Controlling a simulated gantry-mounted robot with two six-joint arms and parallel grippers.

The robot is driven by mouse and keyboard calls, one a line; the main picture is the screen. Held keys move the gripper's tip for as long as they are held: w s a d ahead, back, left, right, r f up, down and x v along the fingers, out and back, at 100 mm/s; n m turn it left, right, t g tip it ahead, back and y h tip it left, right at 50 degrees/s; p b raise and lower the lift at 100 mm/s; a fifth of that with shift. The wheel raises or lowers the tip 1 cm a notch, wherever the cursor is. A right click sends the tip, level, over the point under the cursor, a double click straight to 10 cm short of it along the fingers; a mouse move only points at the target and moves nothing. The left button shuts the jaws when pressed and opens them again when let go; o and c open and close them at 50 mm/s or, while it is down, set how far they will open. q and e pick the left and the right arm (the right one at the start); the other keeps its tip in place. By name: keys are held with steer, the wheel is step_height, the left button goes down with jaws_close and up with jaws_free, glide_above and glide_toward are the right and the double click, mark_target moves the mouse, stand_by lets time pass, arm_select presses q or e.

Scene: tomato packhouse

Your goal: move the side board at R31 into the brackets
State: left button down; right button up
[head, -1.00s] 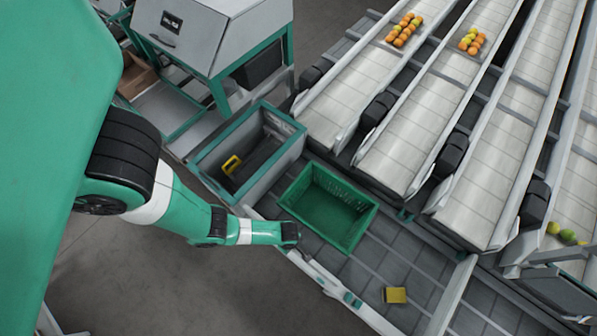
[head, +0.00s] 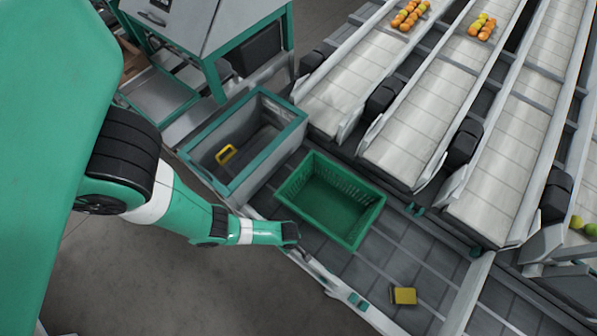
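A long pale side board (head: 378,318) runs along the near edge of the dark grey roller bed, with a teal fitting (head: 357,300) on it. I cannot tell whether that fitting is a bracket or part of the board. No R31 label is readable. My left arm comes in from the left, and its wrist ends over this near edge. My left gripper (head: 318,270) is small and blends with the pale edge, so its fingers and any hold on the board are unclear. My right gripper is out of view.
A green plastic crate (head: 371,217) stands empty on the roller bed (head: 345,265). A yellow block (head: 403,296) lies to its right. A grey teal-rimmed bin (head: 208,181) holds a yellow-handled object (head: 226,154). Sloping lanes (head: 420,135) carry fruit behind. Bare floor lies in front.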

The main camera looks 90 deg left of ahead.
arm_select(q)
steer(key=shift+f+b, duration=0.35)
stand_by(0.7)
steer(key=c, duration=0.7)
jaws_free()
steer(key=shift+c, duration=1.4)
step_height(320, 180, up, 8)
steer(key=p, duration=0.8)
steer(key=shift+r, duration=0.1)
